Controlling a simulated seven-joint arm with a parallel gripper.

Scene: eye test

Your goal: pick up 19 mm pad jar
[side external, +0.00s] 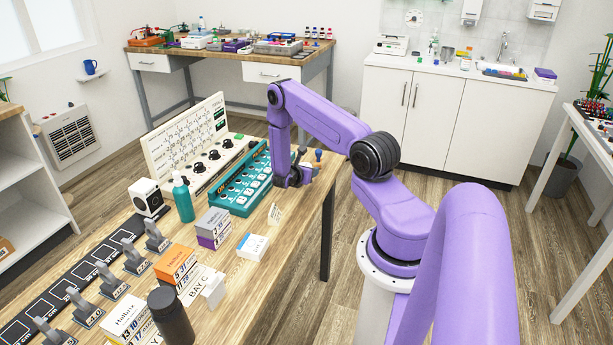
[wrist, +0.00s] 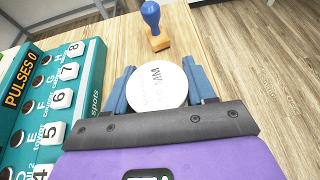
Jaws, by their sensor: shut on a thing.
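The pad jar (wrist: 157,87) shows in the wrist view as a round white lid with grey print, partly readable as "MM". My gripper (wrist: 159,80) has its blue fingers on the left and right sides of the jar and is shut on it. In the side view my gripper (side external: 292,178) is low over the right end of the bench, beside the teal panel. The jar cannot be made out there. Whether the jar touches the bench I cannot tell.
A blue-handled stamp (wrist: 151,14) stands just beyond the jar. A teal panel (wrist: 88,78) with numbered white keys lies close on the left. In the side view, a teal bottle (side external: 183,200), label boxes (side external: 213,224) and grey stands (side external: 156,237) occupy the bench. The bench's edge is close on the right.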

